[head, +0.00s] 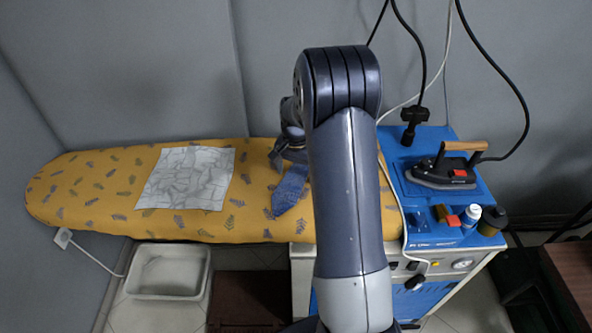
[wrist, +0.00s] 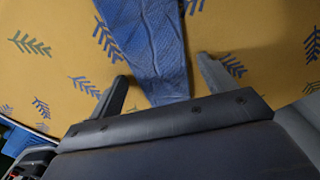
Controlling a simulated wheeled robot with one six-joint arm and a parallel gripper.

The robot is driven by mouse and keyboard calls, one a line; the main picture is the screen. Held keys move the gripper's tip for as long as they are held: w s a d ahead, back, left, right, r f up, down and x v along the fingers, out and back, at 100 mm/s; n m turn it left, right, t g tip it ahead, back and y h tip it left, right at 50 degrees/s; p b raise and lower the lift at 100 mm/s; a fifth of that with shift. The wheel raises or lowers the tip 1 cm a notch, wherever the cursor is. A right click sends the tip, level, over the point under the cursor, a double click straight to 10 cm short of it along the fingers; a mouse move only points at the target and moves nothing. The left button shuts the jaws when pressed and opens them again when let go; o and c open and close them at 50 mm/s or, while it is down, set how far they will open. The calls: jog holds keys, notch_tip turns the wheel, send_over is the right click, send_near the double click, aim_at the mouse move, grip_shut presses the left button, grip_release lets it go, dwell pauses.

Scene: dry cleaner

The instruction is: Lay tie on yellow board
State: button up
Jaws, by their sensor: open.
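The blue tie (head: 289,192) lies on the yellow board (head: 80,200), partly hidden behind my arm in the head view. My gripper (wrist: 163,86) is open, with one finger on each side of the tie and a gap to each edge. In the head view my gripper (head: 287,150) is low over the board, mostly hidden by my arm.
A white crinkled cloth (head: 187,178) lies on the board to the left. To the right, a blue station (head: 425,205) holds an iron (head: 442,172) and small bottles. A white basin (head: 168,271) is on the floor. Cables hang at the back.

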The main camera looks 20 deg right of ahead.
aim_at(296, 176)
notch_tip(296, 176, up, 12)
jog(key=b, duration=0.1)
jog(key=shift+r, duration=0.15)
dwell(0.4)
jog(key=shift+c, duration=0.2)
